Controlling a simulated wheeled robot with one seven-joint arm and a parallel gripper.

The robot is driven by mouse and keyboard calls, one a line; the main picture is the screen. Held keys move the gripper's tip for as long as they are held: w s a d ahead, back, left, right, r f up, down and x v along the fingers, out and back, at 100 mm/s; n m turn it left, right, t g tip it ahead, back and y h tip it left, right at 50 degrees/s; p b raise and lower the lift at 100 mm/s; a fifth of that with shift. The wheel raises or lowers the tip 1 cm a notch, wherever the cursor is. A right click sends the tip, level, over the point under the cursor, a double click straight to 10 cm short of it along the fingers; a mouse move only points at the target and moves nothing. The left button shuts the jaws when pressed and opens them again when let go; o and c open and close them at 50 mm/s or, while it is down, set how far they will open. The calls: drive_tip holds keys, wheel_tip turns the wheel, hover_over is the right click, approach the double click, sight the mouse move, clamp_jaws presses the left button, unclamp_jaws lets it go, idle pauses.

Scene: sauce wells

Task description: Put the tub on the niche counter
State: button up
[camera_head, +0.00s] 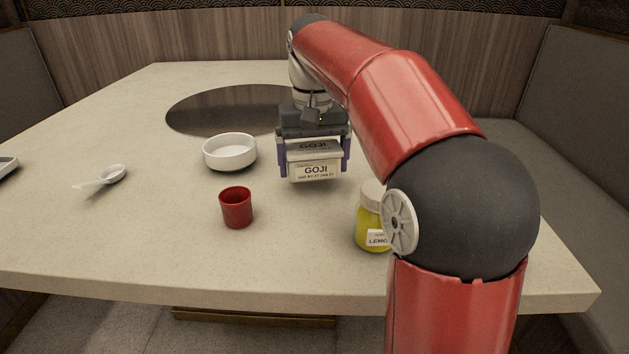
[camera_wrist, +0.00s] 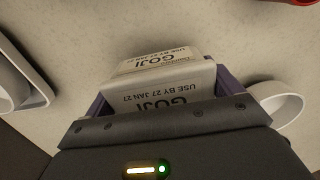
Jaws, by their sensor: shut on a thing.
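A white tub labelled GOJI (camera_head: 315,170) is held over the table, right of the white bowl. It also shows in the wrist view (camera_wrist: 165,75), with its label upside down. My gripper (camera_head: 314,160) is shut on the tub, with purple fingers on its left and right sides. The tub is upright or nearly so. I cannot tell whether its base touches the table. No niche counter can be made out in these views.
On the pale table (camera_head: 140,240) stand a white bowl (camera_head: 230,153), a red cup (camera_head: 236,207), a lemon jar (camera_head: 369,215) partly behind my arm, and a white spoon (camera_head: 108,176). A dark round plate (camera_head: 215,112) is set in the tabletop. Benches flank the table. The front left is clear.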

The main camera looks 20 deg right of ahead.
drive_tip(key=shift+f+b, duration=0.55)
drive_tip(key=shift+f, duration=0.7)
drive_tip(key=shift+f, duration=0.25)
drive_tip(key=o, duration=0.9)
